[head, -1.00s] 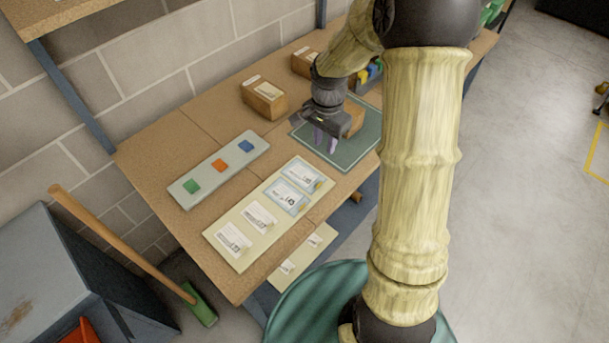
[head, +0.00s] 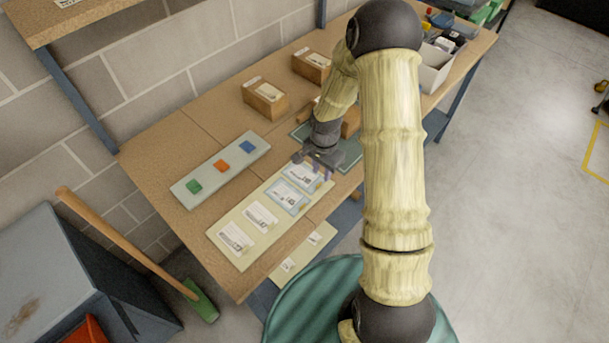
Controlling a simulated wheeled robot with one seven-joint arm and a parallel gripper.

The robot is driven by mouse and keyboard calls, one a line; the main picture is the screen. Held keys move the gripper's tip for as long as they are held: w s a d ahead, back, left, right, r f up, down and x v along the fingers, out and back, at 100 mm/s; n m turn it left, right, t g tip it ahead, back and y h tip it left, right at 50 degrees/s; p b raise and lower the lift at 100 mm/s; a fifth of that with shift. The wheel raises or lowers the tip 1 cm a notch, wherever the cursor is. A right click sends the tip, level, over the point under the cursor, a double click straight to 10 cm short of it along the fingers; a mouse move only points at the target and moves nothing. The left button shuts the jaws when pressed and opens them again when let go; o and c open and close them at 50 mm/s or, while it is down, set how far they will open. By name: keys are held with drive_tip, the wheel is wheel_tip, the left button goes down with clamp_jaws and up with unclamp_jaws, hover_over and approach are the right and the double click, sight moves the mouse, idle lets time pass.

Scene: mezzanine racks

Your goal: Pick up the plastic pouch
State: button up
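A pale board (head: 228,254) on the bench carries a row of flat labelled pieces. Two of them have blue see-through borders and look like plastic pouches: one nearer (head: 287,198) and one farther (head: 300,177). Two plain white cards (head: 261,216) lie at the board's near end. My gripper (head: 313,170) points down just over the far end of the board, by the farther pouch, and partly covers it. Its purple fingers look apart with nothing between them. I cannot tell whether they touch the pouch.
Cardboard boxes (head: 265,100) stand behind, and a green mat (head: 349,155) lies beyond my gripper. A white bin (head: 434,72) stands at the far right. A wooden-handled tool (head: 130,240) leans at left.

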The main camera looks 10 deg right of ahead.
sight(319, 186)
drive_tip(key=shift+a+f+p, duration=0.15)
drive_tip(key=shift+f+p, duration=1)
drive_tip(key=shift+f, duration=1.45)
clamp_jaws()
